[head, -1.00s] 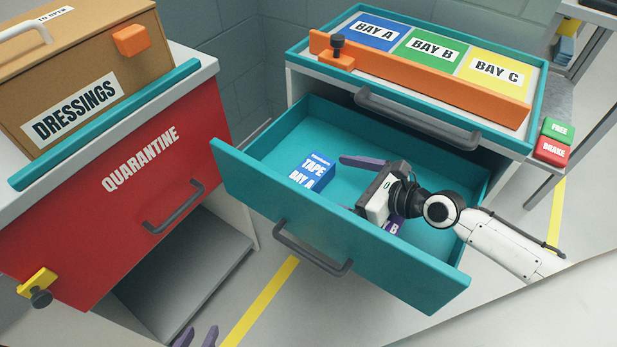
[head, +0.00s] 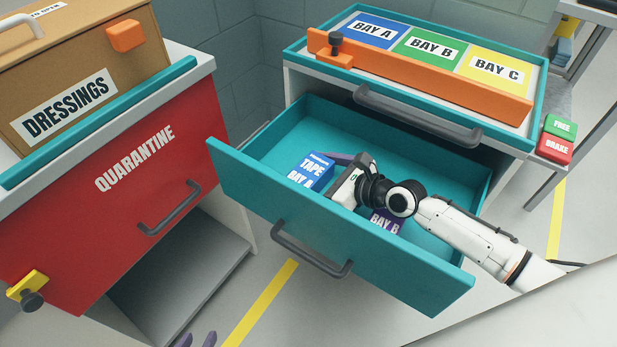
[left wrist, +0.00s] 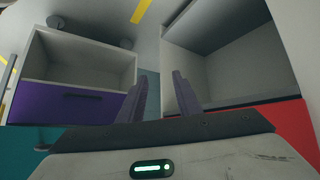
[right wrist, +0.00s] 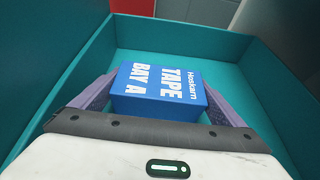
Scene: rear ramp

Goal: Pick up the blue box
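The blue box (head: 314,172), labelled TAPE BAY A, sits in the open teal drawer (head: 335,225). In the right wrist view the blue box (right wrist: 158,92) lies between the two purple fingers of my right gripper (right wrist: 160,84). The fingers are spread, one on each side, close to its sides; whether they touch it I cannot tell. In the head view one finger shows behind the box and the other is hidden. My left gripper (head: 196,341) shows only its fingertips at the bottom edge. In the left wrist view its fingers (left wrist: 162,85) are apart and empty.
A purple box (head: 385,222), labelled BAY B, lies in the drawer under my right arm. The drawer walls surround both boxes. The bay tray (head: 500,100) with an orange bar (head: 420,78) is above. A red QUARANTINE front (head: 110,210) and DRESSINGS box (head: 90,75) stand left.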

